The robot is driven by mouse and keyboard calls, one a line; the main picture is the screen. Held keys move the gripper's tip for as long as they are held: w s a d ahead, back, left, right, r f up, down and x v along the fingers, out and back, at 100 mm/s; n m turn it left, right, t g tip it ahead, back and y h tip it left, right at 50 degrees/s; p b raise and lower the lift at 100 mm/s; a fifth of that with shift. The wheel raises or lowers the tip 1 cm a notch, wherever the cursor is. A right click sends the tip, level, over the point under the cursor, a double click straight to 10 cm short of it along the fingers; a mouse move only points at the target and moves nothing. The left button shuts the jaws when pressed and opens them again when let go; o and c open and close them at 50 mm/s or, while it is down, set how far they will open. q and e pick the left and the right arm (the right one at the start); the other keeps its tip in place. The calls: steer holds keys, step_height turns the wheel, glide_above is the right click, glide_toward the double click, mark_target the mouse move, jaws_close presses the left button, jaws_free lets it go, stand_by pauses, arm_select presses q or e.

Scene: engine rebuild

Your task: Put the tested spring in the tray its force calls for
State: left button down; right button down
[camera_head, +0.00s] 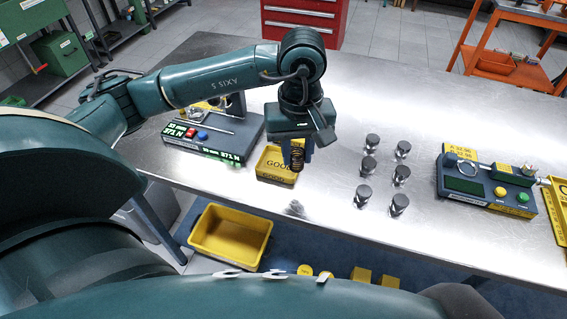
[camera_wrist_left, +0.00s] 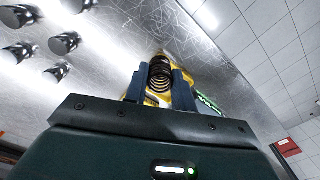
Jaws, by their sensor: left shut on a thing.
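My left gripper (camera_head: 296,152) is shut on a dark coil spring (camera_head: 297,161), which stands roughly upright between the fingers. The spring also shows in the left wrist view (camera_wrist_left: 160,74) between the two fingertips. The yellow tray marked GOOD (camera_head: 270,180) sits on the bench, and the gripper and spring overlap its right side in the head view. Whether the spring touches the tray I cannot tell. The spring tester (camera_head: 205,145) stands left of the tray, its green displays lit with a force reading that seems to end in 71 N. My right gripper is not in view.
Several metal cylinders (camera_head: 369,164) stand in two columns right of the tray. A gauge unit (camera_head: 486,185) with yellow and green buttons sits at the bench's right. A yellow bin (camera_head: 230,237) stands below the front edge. The bench's far middle is clear.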

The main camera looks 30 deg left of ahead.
arm_select(q)
steer(key=n, duration=0.5)
steer(key=shift+w+a+r+n, duration=0.3)
steer(key=shift+w+a+n, duration=0.1)
steer(key=n, duration=0.3)
step_height(320, 180, up, 3)
steer(key=n+b, duration=0.1)
steer(key=n, duration=3)
glide_above(280, 166)
step_height(280, 166, down, 5)
steer(key=shift+a+f, duration=0.1)
steer(key=shift+f, duration=0.3)
step_height(280, 166, down, 4)
steer(key=shift+r+p, duration=0.2)
steer(key=shift+p, duration=0.25)
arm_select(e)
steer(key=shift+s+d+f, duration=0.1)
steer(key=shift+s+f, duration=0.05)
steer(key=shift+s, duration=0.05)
